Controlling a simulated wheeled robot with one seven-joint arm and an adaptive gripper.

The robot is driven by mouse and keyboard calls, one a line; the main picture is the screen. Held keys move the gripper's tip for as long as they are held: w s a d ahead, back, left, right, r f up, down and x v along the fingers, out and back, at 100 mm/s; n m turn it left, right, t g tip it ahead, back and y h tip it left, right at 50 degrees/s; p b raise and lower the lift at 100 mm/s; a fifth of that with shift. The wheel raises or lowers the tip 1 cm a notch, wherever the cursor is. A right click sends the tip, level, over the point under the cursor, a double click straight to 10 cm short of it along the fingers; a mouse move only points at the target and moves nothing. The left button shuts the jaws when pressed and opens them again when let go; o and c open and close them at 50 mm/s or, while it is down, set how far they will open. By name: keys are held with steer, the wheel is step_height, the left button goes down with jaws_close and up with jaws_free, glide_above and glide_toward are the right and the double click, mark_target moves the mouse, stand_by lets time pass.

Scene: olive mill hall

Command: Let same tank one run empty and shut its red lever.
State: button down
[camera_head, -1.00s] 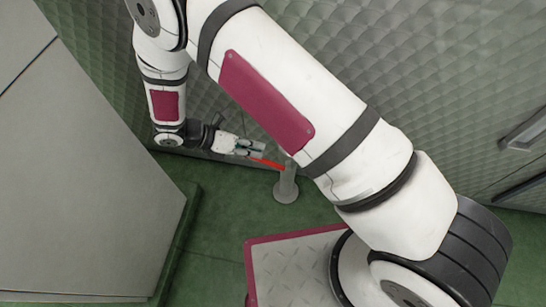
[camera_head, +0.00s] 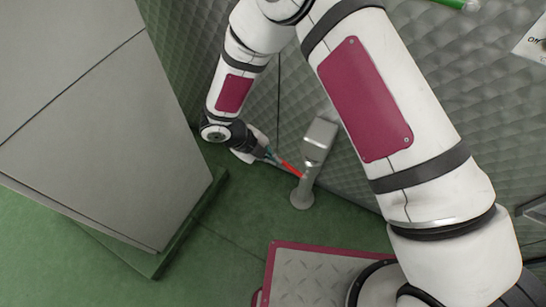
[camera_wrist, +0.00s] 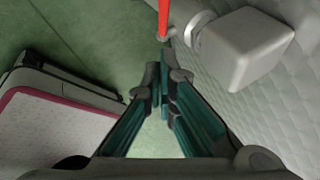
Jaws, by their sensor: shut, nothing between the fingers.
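The red lever (camera_head: 291,168) sticks out from a grey post (camera_head: 306,185) with a box-shaped head, which stands on the green floor in front of a quilted silver wall. The lever slopes up to the left towards my gripper (camera_head: 272,156). In the wrist view the lever (camera_wrist: 163,20) runs in from the top edge, beside the grey box head (camera_wrist: 248,48). My gripper (camera_wrist: 166,78) is shut and empty, its tips just short of the lever in that picture; I cannot tell whether they touch. The quilted wall may be the tank's side; no tank number or liquid flow shows.
A big grey cabinet (camera_head: 100,110) on a dark green plinth stands at the left. A green tube-like piece (camera_head: 460,4) and a white label (camera_head: 534,38) show on the quilted wall at upper right. Green floor (camera_head: 215,262) is free between cabinet and post.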

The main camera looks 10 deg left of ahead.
steer(key=b, duration=0.2)
glide_toward(290, 169)
steer(key=s+d, duration=0.2)
steer(key=shift+w+a+f+b, duration=0.1)
steer(key=shift+w+f+b, duration=0.2)
steer(key=shift+w+f, duration=0.5)
steer(key=shift+w+f+b, duration=0.25)
steer(key=shift+w+f, duration=0.3)
steer(key=shift+f, duration=0.5)
steer(key=f+b, duration=0.1)
steer(key=a+f+b, duration=0.1)
steer(key=w+a+f+b, duration=0.1)
steer(key=f, duration=0.1)
steer(key=shift+a, duration=0.2)
